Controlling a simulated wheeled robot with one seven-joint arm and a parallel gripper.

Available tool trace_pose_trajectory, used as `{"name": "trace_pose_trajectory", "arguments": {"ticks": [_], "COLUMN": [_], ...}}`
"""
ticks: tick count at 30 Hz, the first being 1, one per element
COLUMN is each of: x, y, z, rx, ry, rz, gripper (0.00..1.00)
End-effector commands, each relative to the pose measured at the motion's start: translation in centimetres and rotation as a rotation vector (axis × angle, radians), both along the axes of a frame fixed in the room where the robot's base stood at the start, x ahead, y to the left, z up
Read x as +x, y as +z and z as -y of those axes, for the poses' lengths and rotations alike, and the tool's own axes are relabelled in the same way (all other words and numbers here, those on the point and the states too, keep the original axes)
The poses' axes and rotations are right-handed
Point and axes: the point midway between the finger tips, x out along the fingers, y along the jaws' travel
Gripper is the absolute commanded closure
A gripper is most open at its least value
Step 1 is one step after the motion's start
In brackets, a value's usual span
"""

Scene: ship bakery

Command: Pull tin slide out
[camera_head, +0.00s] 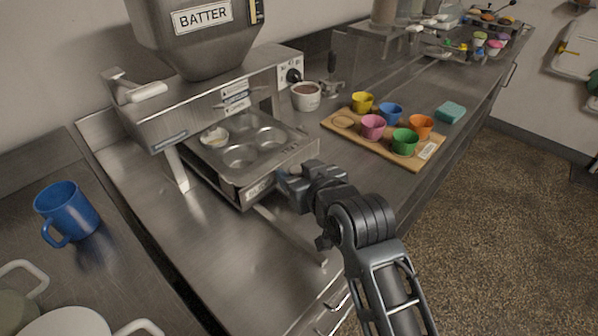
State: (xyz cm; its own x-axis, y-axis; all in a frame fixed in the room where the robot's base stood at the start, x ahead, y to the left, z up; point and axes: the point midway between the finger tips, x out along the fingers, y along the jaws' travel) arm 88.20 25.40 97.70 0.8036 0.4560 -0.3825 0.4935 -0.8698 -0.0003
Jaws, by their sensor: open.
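The tin slide (240,196) is a metal drawer-like tray sticking out of the front of the batter machine (215,98). A muffin tin (262,157) with several round wells lies in it; the well at the upper left holds a pale liner or batter. A small label sits on the slide's front face. My gripper (286,180) is at the right part of that front face, very close to it. It is open. The fingertips are partly hidden by the wrist, so I cannot tell whether they touch the slide or stand around any part of it.
A wooden board (372,142) with coloured cups lies to the right, with a teal sponge (451,112) beyond it. A brown-filled white cup (306,96) stands beside the machine. A blue mug (67,213) is at left. The counter (215,245) before the slide is clear.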

Motion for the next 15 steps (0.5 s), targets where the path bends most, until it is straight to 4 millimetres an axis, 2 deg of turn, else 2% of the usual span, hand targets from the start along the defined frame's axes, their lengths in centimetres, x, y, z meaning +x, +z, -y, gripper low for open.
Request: {"name": "trace_pose_trajectory", "arguments": {"ticks": [2, 15], "x": [-0.02, -0.03], "y": [0.0, 0.01], "z": [0.01, 0.03], "rx": [0.0, 0.0], "ry": [0.0, 0.0], "rz": [0.0, 0.0], "gripper": [0.42, 0.83]}}
